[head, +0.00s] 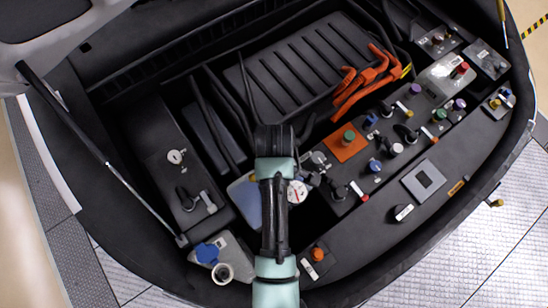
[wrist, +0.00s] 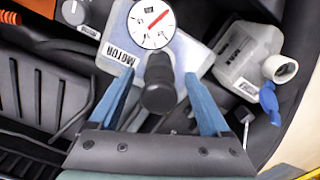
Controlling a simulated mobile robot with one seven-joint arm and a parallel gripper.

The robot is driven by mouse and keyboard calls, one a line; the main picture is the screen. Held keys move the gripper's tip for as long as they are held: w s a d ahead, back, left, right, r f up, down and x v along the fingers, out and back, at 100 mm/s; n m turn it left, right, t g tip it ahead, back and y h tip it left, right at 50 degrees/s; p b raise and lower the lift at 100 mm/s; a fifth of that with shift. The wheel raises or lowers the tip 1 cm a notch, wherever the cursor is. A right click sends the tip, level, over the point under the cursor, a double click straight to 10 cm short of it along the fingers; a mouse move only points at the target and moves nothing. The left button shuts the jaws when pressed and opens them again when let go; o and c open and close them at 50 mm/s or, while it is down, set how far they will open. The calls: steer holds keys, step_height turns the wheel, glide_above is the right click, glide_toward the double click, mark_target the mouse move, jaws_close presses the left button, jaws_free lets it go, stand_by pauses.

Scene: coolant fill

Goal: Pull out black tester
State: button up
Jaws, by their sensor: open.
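A black tester (wrist: 160,80) stands in the wrist view as a dark, rounded upright handle over a pale blue-white tank (wrist: 190,57) labelled MOTOR. My gripper (wrist: 161,76) is open, with one blue finger on each side of the tester and a visible gap on both sides. Whether the fingers are level with the handle is unclear. The tester's lower part is hidden beneath its top. In the head view my arm hides the tester and fingers, and the tank (head: 246,200) shows left of the arm.
A round white dial with a red needle (wrist: 152,24) sits just beyond the tester. To the right are a white tank (wrist: 246,55) with an open neck and a blue cap (wrist: 269,103). An orange cable (head: 368,78) and several knobs crowd the bay's right side.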

steer(key=shift+f, duration=1.75)
jaws_close()
steer(key=c, duration=0.7)
jaws_free()
steer(key=c, duration=0.4)
steer(key=shift+n+p, duration=0.95)
steer(key=shift+n, duration=0.65)
steer(key=shift+c, duration=0.2)
steer(key=shift+r, duration=0.1)
steer(key=shift+n+p, duration=0.4)
steer(key=shift+n, duration=0.3)
steer(key=shift+n+p, duration=0.35)
steer(key=shift+n, duration=0.55)
